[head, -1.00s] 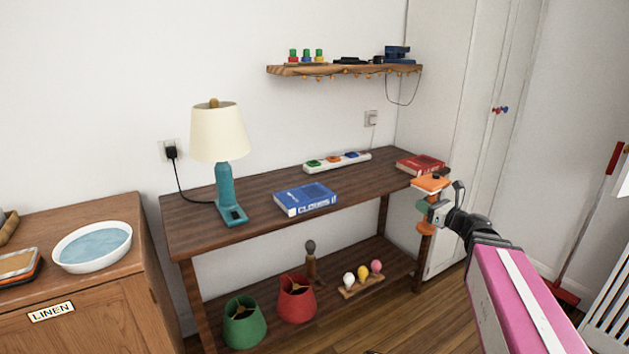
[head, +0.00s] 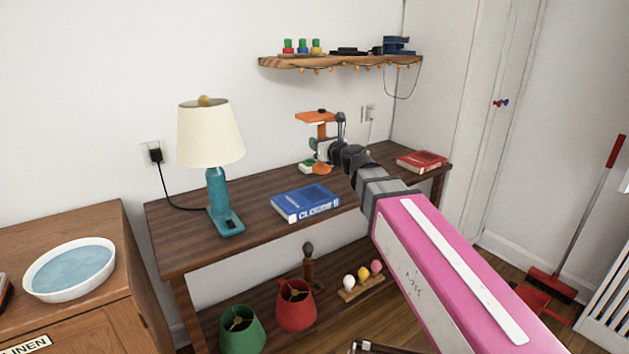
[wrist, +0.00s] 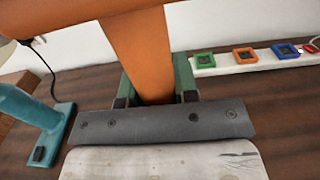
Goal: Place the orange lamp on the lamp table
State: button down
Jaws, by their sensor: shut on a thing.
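The orange lamp (head: 317,118) is upright in my gripper (head: 318,150), with a flat orange top and a wider orange foot. In the wrist view its orange post (wrist: 145,55) stands between the green fingers of my gripper (wrist: 155,88), which is shut on it. The lamp is over the back middle of the dark wooden lamp table (head: 255,190), in front of the white power strip. I cannot tell whether its foot touches the tabletop. A teal lamp (head: 217,195) with a cream shade stands at the table's left, its cord plugged into the wall.
A blue book (head: 305,203) lies at the table's front middle and a red book (head: 421,161) at its right end. The power strip (wrist: 242,60) with coloured plugs runs along the back. A wall shelf (head: 340,62) with string lights hangs above. Shades and bulbs fill the lower shelf.

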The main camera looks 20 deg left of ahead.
jog(key=shift+w+a+f, duration=0.1)
jog(key=shift+w+f, duration=1.55)
jog(key=shift+w, duration=0.2)
jog(key=shift+w+a+f, duration=0.1)
jog(key=shift+w+f, duration=1.5)
jog(key=shift+w, duration=0.3)
jog(key=shift+w+a+f, duration=0.1)
jog(key=shift+w+f, duration=1.55)
jog(key=shift+w, duration=0.2)
jog(key=shift+f, duration=0.1)
jog(key=c, duration=0.9)
grip_release()
